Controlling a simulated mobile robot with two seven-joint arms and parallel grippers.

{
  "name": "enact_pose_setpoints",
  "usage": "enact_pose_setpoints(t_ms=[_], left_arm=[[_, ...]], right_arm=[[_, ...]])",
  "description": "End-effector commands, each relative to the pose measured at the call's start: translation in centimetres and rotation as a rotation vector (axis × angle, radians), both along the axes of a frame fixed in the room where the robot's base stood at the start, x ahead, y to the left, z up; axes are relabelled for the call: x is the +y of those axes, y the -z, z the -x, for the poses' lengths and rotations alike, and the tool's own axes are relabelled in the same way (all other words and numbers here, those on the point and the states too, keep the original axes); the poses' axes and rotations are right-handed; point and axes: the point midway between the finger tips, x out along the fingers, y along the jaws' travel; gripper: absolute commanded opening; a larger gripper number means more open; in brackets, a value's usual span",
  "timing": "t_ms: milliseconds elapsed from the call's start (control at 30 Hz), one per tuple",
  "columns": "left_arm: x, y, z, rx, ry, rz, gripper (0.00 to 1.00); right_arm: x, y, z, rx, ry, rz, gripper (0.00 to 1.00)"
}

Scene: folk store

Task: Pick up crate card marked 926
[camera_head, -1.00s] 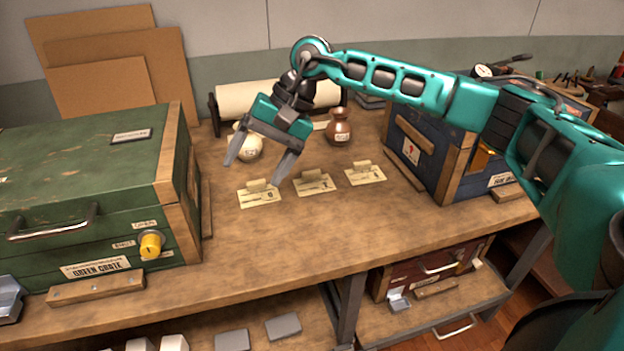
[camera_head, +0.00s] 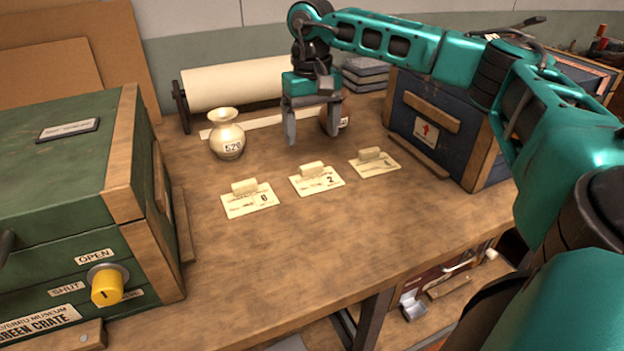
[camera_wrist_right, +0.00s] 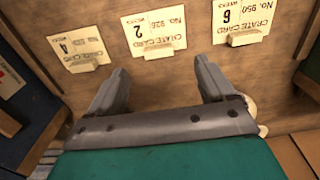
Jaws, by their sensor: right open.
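The crate card marked 926 (camera_head: 318,181) is the middle one of three cream cards on the wooden workbench (camera_head: 300,245). It shows a large 2 and has a small pale block at its back edge. My left gripper is out of view.
Card 950 (camera_head: 250,202) lies to the left and a third card (camera_head: 376,164) to the right. A cream vase (camera_head: 226,135) stands behind; a brown vase (camera_head: 343,122) is partly hidden by my gripper. Green (camera_head: 60,180) and blue (camera_head: 430,125) crates flank the cards. The bench front is clear.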

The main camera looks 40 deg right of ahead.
Motion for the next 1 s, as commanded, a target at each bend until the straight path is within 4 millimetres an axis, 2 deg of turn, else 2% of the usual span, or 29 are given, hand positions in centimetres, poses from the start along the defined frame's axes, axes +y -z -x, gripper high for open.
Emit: enact_pose_setpoints(t_ms=[33,100,367,633,767,967,1000], left_arm=[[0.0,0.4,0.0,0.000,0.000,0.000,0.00],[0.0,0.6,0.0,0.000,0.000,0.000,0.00],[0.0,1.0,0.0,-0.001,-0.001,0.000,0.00],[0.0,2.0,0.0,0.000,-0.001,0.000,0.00],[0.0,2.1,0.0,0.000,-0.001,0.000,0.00],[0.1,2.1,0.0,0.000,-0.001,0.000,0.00],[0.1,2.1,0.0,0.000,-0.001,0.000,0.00]], right_arm=[[0.0,1.2,0.1,0.003,0.000,0.001,0.83],[0.0,2.4,0.1,0.003,0.000,0.000,0.83],[-0.1,4.4,-0.1,0.000,0.000,0.000,0.83],[-0.8,8.3,-0.5,0.001,0.000,0.000,0.83],[-0.8,9.0,-0.5,0.001,0.000,0.000,0.83],[-0.8,9.0,-0.5,0.000,0.000,0.000,0.83],[-0.8,9.0,-0.5,0.000,0.000,0.000,0.80]])
